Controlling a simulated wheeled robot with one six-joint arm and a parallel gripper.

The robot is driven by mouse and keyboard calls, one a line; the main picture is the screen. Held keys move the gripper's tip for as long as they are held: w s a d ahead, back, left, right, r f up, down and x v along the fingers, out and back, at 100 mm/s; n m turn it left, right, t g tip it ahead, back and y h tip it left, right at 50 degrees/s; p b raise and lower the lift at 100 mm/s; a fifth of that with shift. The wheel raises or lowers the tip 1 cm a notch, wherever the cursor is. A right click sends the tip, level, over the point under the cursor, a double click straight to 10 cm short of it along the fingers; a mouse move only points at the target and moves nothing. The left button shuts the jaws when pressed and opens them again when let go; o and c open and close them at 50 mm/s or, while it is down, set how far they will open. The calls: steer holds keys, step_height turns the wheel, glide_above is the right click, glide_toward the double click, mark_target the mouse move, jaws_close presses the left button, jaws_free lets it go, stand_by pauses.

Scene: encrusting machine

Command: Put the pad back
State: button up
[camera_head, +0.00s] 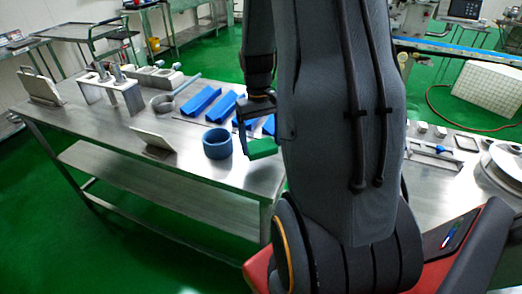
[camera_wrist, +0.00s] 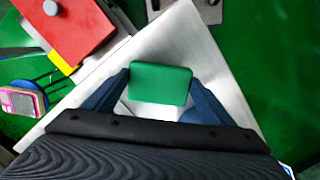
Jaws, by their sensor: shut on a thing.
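The pad is a green rounded block (camera_wrist: 160,84), seen in the middle of the wrist view. My gripper (camera_wrist: 160,96) has its two blue fingers at the left and right sides of the pad and is shut on it. In the head view the pad (camera_head: 262,148) hangs from my gripper (camera_head: 258,128) near the right end of the steel table (camera_head: 185,158), right of a blue ring (camera_head: 217,144). It appears held above the surface; the exact height is hard to tell. My arm hides the area right of the pad.
Blue angled blocks (camera_head: 200,101) lie behind the blue ring. A tilted metal plate (camera_head: 153,141) stands near the table's front edge. Another bench with metal parts (camera_head: 436,154) is at the right. In the wrist view, a red block (camera_wrist: 68,27) is at upper left.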

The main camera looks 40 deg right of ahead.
mark_target(261, 145)
steer(key=shift+f+p, duration=0.45)
steer(key=shift+f, duration=1.5)
steer(key=o, duration=0.9)
steer(key=shift+f, duration=0.1)
steer(key=shift+o, duration=0.2)
steer(key=r+b, duration=0.1)
steer(key=r, duration=0.3)
steer(key=w+r+b, duration=0.1)
steer(key=r, duration=0.3)
steer(key=r+b, duration=0.1)
steer(key=r, duration=0.3)
steer(key=shift+w, duration=0.2)
steer(key=s+a+f+n+t, duration=0.1)
steer(key=s+a+f, duration=0.1)
steer(key=a, duration=0.8)
steer(key=s+a+f+n+t, duration=0.1)
steer(key=s+a, duration=0.4)
steer(key=a, duration=0.6)
steer(key=shift+s+f+n+t, duration=0.25)
steer(key=shift+f+n+t, duration=0.15)
steer(key=shift+n, duration=0.1)
